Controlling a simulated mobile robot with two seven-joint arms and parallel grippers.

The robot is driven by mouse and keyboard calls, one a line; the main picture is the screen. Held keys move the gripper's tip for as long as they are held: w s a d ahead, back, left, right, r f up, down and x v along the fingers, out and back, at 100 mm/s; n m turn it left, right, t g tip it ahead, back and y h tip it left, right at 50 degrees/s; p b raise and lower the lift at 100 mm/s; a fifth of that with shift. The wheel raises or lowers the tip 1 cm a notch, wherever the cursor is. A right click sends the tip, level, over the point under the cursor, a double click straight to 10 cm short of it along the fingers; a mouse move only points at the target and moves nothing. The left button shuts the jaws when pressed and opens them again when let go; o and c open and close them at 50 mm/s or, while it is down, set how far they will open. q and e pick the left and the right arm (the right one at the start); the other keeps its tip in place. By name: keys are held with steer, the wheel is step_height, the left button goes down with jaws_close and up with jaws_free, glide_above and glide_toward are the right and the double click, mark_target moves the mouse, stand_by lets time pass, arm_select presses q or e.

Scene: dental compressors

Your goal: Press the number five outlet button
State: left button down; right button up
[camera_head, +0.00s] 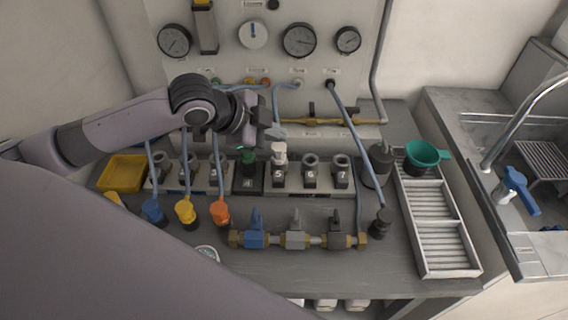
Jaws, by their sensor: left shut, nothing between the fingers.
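The outlet block (310,189) is a row of numbered outlets on the bench. The number five outlet (279,178) has a pale grey fitting standing on top of it. Outlet number four (248,184) to its left holds a dark green fitting. My left gripper (272,131) reaches in from the left and is shut and empty. It appears just above the number five fitting in the picture; whether it touches is unclear. My right gripper is not in view.
Blue, yellow and orange plugs (220,212) on hoses stand in front of the left outlets. Valves with coloured handles (295,238) lie in front. A yellow tray (122,174) sits left, a slatted rack (456,272) right. Gauges (299,40) fill the back panel. Bare bench remains near the front.

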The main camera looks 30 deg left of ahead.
arm_select(q)
steer(key=shift+s, duration=0.1)
stand_by(0.3)
steer(key=b, duration=0.6)
glide_above(275, 176)
step_height(275, 176, down, 7)
steer(key=shift+r, duration=0.1)
steer(key=shift+f+b, duration=0.35)
steer(key=shift+f, duration=0.6)
steer(key=shift+f, duration=0.1)
stand_by(1.0)
steer(key=shift+f, duration=0.3)
